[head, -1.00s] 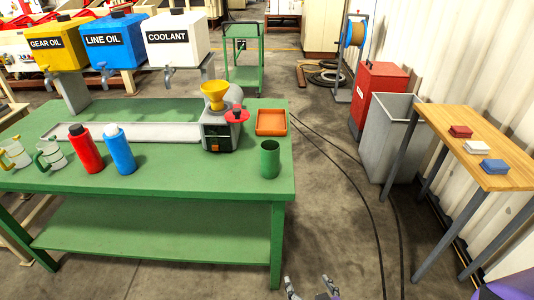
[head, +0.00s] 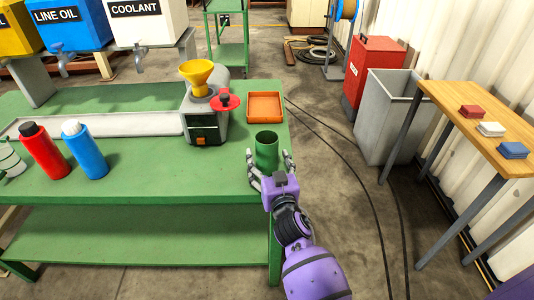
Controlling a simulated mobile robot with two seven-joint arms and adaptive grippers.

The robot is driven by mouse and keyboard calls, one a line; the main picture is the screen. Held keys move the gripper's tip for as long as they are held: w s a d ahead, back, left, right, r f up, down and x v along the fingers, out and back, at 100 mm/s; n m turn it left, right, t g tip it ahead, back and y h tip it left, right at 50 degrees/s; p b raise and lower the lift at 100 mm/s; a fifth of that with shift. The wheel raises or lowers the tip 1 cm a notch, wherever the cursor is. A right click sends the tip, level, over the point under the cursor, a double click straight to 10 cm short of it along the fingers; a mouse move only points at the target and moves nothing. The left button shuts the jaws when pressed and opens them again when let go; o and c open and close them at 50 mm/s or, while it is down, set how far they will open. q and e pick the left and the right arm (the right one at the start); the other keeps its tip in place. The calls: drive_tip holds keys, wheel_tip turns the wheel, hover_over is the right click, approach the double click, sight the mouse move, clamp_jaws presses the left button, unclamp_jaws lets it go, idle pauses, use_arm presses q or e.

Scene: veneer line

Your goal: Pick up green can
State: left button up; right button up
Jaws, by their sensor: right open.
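The green can (head: 266,148) is an open-topped cylinder standing upright on the green table (head: 150,192), near its right front corner. My right gripper (head: 270,162) is at the can's near side, with its fingers spread open on either side of the can's lower part. I cannot tell whether the fingers touch the can. My left gripper is not in view.
An orange tray (head: 266,106) lies just behind the can. A grey machine with a yellow funnel (head: 198,76) stands to its left. A red bottle (head: 45,152) and a blue bottle (head: 85,150) stand further left.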

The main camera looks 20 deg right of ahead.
drive_tip(key=shift+w, duration=0.75)
drive_tip(key=shift+w+d, duration=0.1)
drive_tip(key=shift+w, duration=0.15)
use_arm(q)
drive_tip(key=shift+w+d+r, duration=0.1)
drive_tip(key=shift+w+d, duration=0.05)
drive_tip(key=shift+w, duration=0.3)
use_arm(e)
drive_tip(key=shift+c, duration=0.2)
drive_tip(key=c, duration=1.4)
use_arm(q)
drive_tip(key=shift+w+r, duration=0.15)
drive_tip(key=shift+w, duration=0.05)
use_arm(e)
drive_tip(key=shift+c, duration=0.6)
drive_tip(key=shift+r, duration=0.2)
